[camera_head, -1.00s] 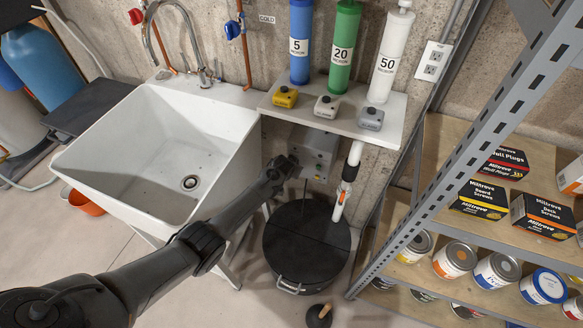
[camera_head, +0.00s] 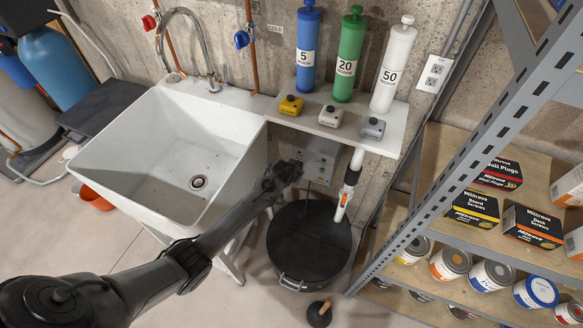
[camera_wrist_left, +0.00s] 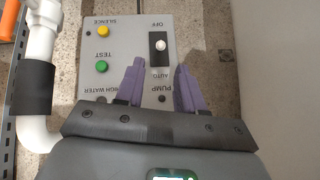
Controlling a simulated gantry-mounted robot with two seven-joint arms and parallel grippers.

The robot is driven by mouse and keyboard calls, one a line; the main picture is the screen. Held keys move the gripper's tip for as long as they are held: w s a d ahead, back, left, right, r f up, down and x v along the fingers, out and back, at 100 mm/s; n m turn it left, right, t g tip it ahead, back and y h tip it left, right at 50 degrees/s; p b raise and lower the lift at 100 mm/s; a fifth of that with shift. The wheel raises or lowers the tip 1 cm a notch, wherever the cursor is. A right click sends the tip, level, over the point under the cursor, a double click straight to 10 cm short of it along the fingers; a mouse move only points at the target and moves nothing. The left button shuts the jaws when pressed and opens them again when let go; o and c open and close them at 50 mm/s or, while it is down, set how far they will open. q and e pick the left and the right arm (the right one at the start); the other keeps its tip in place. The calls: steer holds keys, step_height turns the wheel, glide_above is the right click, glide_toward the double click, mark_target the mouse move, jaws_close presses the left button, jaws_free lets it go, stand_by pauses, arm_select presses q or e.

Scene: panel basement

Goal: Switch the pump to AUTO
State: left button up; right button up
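The pump control panel (camera_head: 318,158) is a grey box on the wall below the small shelf. In the left wrist view the panel (camera_wrist_left: 122,50) appears upside down, with OFF at the top and AUTO PUMP lower. Its pump switch (camera_wrist_left: 160,43) is a black slot with a pale lever; the lever sits toward the OFF label. My left gripper (camera_head: 287,173) reaches the panel from the left. In the wrist view its two purple fingers are spread apart, empty, with the gripper (camera_wrist_left: 159,64) tips at either side of the slot's AUTO end. Contact cannot be told. My right gripper is not in view.
A yellow button (camera_wrist_left: 103,31) and a green button (camera_wrist_left: 101,67) lie beside the switch. A white pipe (camera_head: 348,185) runs close to the panel. The sink (camera_head: 125,130) is left, the black basin (camera_head: 308,245) below, the metal rack (camera_head: 455,165) right.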

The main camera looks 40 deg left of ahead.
arm_select(q)
steer(key=shift+p+v, duration=0.3)
steer(key=shift+v, duration=0.95)
